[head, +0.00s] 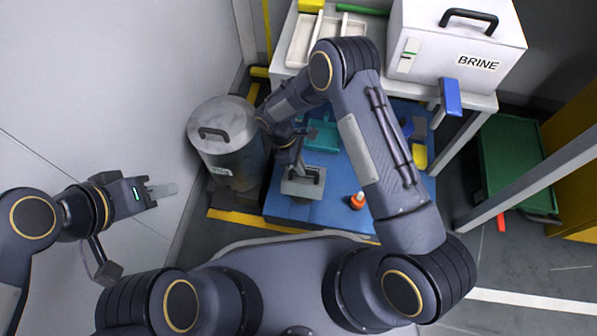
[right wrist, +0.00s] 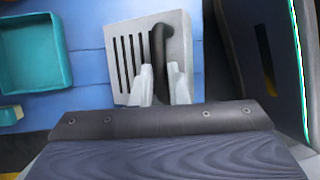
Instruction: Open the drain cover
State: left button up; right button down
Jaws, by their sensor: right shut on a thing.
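The drain cover (right wrist: 125,38) is a light grey slotted plate with a dark bent handle (right wrist: 158,50), seen in the right wrist view. It lies on the blue surface, and in the head view the cover (head: 290,188) is near the front left of that surface. My right gripper (right wrist: 163,88) is shut on the handle, one pale finger on each side of it. In the head view my right gripper (head: 302,168) is partly hidden by its own wrist. My left gripper (head: 163,190) is out to the left over the pale floor, away from the cover; its finger gap is unclear.
A grey lidded bin (head: 222,125) stands left of the blue surface (head: 345,185). A teal tray (head: 322,137) lies behind the cover, and an orange-capped bottle (head: 357,201) stands to its right. A white BRINE box (head: 455,45) sits on the bench behind.

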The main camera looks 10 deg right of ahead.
jog(key=shift+w+d, duration=0.2)
jog(key=shift+w, duration=0.45)
jog(key=c, duration=1.4)
grip_release()
jog(key=p+v, duration=0.3)
jog(key=v, duration=0.4)
jog(key=shift+r, duration=0.35)
